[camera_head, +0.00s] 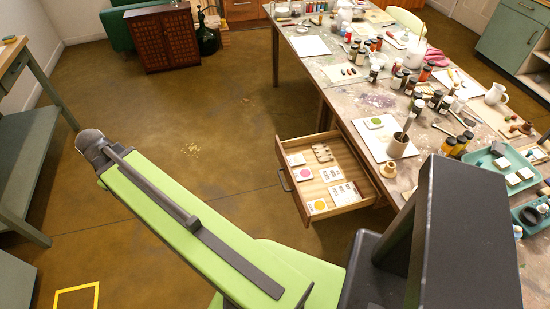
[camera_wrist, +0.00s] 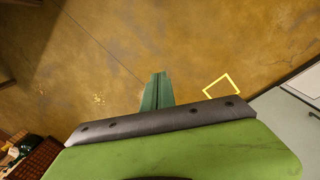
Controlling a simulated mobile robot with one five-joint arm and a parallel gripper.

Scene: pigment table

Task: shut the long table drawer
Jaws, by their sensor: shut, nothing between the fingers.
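The long table drawer (camera_head: 291,190) stands pulled out from the near left side of the long table (camera_head: 300,72). It is pale wood with a dark handle (camera_head: 284,181) on its front, which faces left. Several cards, some with coloured dots, and a small pale tray lie inside. My gripper (camera_wrist: 159,78) shows in the wrist view as two green fingers closed together, with nothing between them, above bare floor. In the head view my arm reaches out to the left, in front of the drawer and apart from it. The drawer is not in the wrist view.
Jars, papers and pots crowd the tabletop. A green workbench (camera_head: 22,150) stands at the left and a brown cabinet (camera_head: 160,38) at the back. A yellow floor outline (camera_head: 76,297) lies at lower left. The floor left of the drawer is clear.

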